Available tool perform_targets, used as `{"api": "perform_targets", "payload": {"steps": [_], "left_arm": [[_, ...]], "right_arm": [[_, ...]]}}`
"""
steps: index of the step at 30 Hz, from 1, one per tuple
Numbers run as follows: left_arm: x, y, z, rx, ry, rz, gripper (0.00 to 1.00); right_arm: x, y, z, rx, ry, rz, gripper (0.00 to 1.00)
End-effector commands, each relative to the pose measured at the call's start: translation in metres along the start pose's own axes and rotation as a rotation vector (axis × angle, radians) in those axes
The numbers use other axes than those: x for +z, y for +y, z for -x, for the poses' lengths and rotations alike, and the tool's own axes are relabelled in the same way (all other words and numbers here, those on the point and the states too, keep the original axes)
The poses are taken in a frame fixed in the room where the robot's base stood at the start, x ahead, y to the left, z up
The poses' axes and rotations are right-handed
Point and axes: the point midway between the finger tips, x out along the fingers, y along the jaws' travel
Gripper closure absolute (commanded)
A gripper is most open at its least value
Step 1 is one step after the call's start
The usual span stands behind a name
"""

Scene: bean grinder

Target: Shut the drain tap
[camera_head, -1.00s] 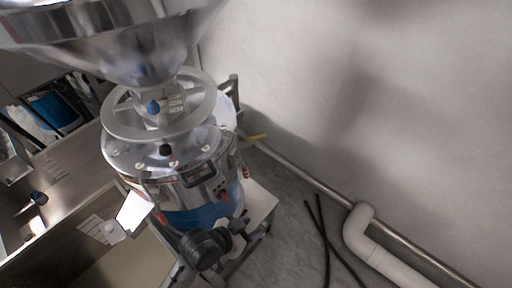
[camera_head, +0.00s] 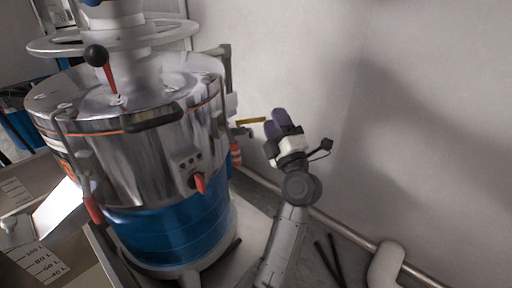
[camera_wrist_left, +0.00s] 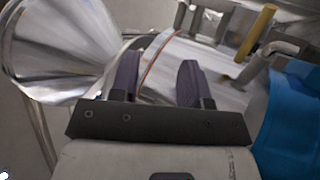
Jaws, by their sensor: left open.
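The drain tap has a yellow lever (camera_head: 250,121) that sticks out to the right from behind the grinder's steel drum (camera_head: 150,150). In the left wrist view the yellow lever (camera_wrist_left: 257,32) is at the upper right, beside a bent metal pipe (camera_wrist_left: 275,48). My left gripper (camera_head: 276,122) has dark purple fingers and is just right of the lever's end in the head view. In the wrist view its fingers (camera_wrist_left: 157,78) are apart with nothing held, and the lever lies to the right of both. Whether they touch the lever is not clear in the head view. My right gripper is out of view.
A steel hopper (camera_wrist_left: 60,45) shows in the wrist view.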

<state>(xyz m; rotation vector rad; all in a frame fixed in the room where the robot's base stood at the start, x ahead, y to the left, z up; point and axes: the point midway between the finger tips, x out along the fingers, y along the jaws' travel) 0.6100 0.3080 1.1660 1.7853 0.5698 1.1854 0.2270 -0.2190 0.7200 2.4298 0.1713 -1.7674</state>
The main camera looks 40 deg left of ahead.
Motion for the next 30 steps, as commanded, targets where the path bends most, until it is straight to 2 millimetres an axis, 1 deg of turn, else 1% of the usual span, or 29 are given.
{"api": "perform_targets", "payload": {"steps": [1,3,6,10,14,17,20,23,30], "left_arm": [[0.006,-0.022,0.008,-0.071,0.027,0.032,0.58],[0.011,-0.035,0.01,-0.174,0.054,0.063,0.58],[0.019,-0.049,0.014,-0.297,0.072,0.095,0.58],[0.027,-0.06,0.021,-0.416,0.076,0.12,0.58],[0.032,-0.065,0.025,-0.484,0.074,0.13,0.58],[0.033,-0.069,0.022,-0.509,0.072,0.133,0.58],[0.033,-0.074,0.014,-0.515,0.072,0.133,0.58],[0.032,-0.082,0.0,-0.515,0.074,0.132,0.58],[0.031,-0.105,-0.04,-0.513,0.073,0.131,0.58]], "right_arm": [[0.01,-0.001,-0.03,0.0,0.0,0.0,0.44],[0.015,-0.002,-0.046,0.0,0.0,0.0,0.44],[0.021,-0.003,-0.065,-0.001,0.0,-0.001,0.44],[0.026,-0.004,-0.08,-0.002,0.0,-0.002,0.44],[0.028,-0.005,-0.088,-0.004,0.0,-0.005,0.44],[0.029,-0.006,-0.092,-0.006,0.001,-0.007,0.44],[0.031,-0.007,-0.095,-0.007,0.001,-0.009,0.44],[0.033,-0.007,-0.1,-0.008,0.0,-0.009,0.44],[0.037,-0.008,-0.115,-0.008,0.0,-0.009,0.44]]}}
